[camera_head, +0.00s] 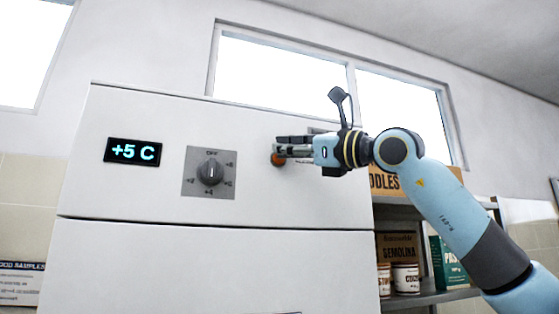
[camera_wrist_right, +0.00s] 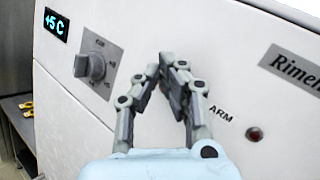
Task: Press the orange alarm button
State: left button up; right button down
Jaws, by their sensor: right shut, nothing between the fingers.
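The orange alarm button (camera_head: 277,159) shows as a small orange patch on the white cabinet front in the head view, partly covered by my fingertips. My right gripper (camera_head: 279,149) is shut and empty, with its tips at or very near the button; I cannot tell whether they touch it. In the right wrist view the right gripper (camera_wrist_right: 172,64) has its fingertips together in front of the panel. The button is not visible there, and the fingers partly cover a label ending in "ARM". My left gripper is not in view.
The white cabinet (camera_head: 120,190) carries a +5 C display (camera_head: 132,151) and a dial (camera_head: 210,172). A small dark red lamp (camera_wrist_right: 254,134) sits right of the label. A shelf (camera_head: 432,297) with boxes and jars stands to the right, below my right arm.

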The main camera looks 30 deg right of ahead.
jog(key=shift+s+a+b, duration=0.15)
jog(key=shift+s+b, duration=0.2)
jog(key=shift+s, duration=0.2)
jog(key=s+b, duration=0.2)
jog(key=s+a+b, duration=0.1)
jog(key=s, duration=0.1)
jog(key=shift+s+b, duration=0.35)
jog(key=shift+s, duration=0.05)
jog(key=shift+a+f, duration=0.1)
dwell(0.6)
